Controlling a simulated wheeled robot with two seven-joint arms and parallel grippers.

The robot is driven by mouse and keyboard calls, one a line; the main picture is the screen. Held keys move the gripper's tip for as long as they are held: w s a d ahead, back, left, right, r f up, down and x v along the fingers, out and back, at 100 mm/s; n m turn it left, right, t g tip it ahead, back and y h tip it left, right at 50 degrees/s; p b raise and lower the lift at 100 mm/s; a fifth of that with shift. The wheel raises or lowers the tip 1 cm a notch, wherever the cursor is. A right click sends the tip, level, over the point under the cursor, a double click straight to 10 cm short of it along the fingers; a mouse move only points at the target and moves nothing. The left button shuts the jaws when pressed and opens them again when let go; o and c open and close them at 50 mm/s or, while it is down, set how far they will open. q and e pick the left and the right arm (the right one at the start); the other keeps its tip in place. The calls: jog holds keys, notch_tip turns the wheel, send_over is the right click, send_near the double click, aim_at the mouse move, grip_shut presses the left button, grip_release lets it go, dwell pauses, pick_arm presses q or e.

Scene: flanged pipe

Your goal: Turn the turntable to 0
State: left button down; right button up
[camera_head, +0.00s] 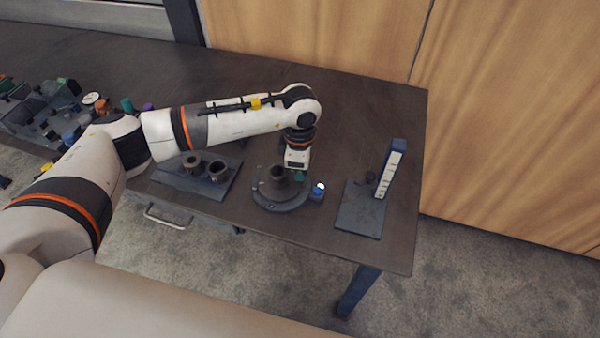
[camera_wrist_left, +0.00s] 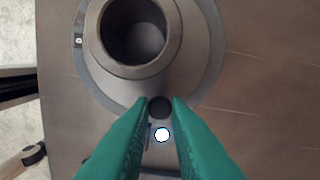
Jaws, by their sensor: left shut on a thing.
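The turntable (camera_head: 283,205) is a round grey disc near the front edge of the table. A grey flanged pipe (camera_head: 279,178) stands upright on it, and its open bore (camera_wrist_left: 133,30) shows in the left wrist view. My left gripper (camera_head: 299,176) points down at the turntable's far right rim. In the left wrist view its green fingers (camera_wrist_left: 160,110) are shut on a small dark knob (camera_wrist_left: 160,106) at the rim. A small blue block with a round white light (camera_head: 319,188) sits beside the disc. Scale marks are too small to read. My right gripper is not in view.
A plate with two short pipe pieces (camera_head: 192,165) lies left of the turntable. A grey stand with a blue-and-white upright gauge (camera_head: 392,170) is to the right. Bins with coloured parts (camera_head: 50,110) are at the far left. The back right of the table is clear.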

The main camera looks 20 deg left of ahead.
pick_arm(q)
jog(key=shift+w+a+n+b, duration=0.15)
jog(key=shift+w+n+b, duration=0.15)
jog(key=shift+n+b, duration=0.35)
jog(key=shift+w+a+n+b, duration=0.15)
jog(key=shift+w+n+b, duration=0.2)
jog(key=shift+n, duration=0.4)
jog(key=shift+w+a+n+b, duration=0.25)
jog(key=shift+n+b, duration=0.3)
jog(key=shift+n, duration=0.3)
jog(key=shift+w+a+n+b, duration=0.25)
jog(key=shift+n+b, duration=0.3)
jog(key=shift+n, duration=0.3)
jog(key=shift+w+a+n+b, duration=0.15)
jog(key=shift+a+n+b, duration=0.2)
jog(key=shift+n, duration=0.5)
jog(key=shift+w+a+n+b, duration=0.1)
jog(key=shift+a+n+b, duration=0.25)
jog(key=shift+n, duration=0.5)
jog(key=shift+w+a+r+n+b, duration=0.1)
jog(key=shift+a+n+b, duration=0.2)
jog(key=shift+n, duration=0.4)
jog(key=shift+a+n+b, duration=0.15)
jog(key=shift+n+b, duration=0.1)
jog(key=shift+n, duration=0.45)
jog(key=shift+a+n, duration=0.15)
jog(key=shift+n, duration=0.25)
jog(key=c, duration=1.4)
grip_release()
jog(key=shift+o, duration=0.2)
